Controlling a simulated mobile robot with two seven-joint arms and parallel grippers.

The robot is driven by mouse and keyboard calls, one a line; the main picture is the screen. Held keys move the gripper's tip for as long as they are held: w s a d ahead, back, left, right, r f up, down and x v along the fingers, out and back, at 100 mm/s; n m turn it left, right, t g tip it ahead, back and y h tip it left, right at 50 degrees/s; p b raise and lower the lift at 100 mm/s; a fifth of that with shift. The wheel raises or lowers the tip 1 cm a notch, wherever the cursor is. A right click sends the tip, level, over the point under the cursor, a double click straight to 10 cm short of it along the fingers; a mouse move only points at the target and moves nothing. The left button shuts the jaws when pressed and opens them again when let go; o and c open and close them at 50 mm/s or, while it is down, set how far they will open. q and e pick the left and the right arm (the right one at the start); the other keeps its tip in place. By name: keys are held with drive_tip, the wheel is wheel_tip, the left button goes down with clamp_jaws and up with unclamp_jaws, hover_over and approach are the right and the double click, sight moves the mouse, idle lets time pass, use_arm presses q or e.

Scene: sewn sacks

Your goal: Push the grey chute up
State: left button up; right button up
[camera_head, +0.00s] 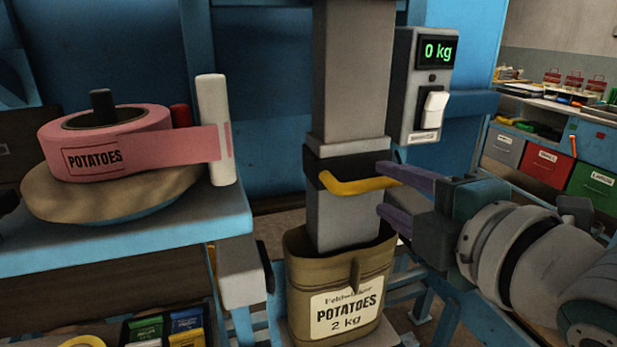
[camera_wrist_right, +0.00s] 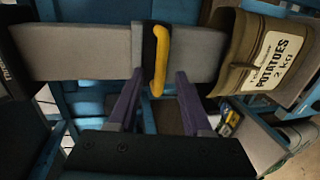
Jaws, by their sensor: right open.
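The grey chute (camera_head: 347,215) hangs upright in the middle of the head view, its lower end inside the open mouth of a brown potato sack (camera_head: 300,285). A yellow handle (camera_head: 345,187) sticks out from a dark collar on its front. My right gripper (camera_head: 381,189) is open, coming from the right at handle height. In the right wrist view the chute (camera_wrist_right: 90,52) lies sideways, and the handle (camera_wrist_right: 161,62) sits between the two purple fingertips (camera_wrist_right: 159,76), apart from both. Whether the tips touch the chute is unclear. My left gripper is not in view.
A grey box (camera_head: 408,105) reads "0 kg" and has a white switch beside the upper chute (camera_head: 355,70). A blue table (camera_head: 215,215) at left holds a pink "POTATOES" label roll (camera_head: 105,150). Blue framework stands behind and below.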

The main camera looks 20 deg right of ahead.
sight(376, 185)
drive_tip(key=shift+x, duration=2.3)
drive_tip(key=shift+f, duration=0.1)
clamp_jaws()
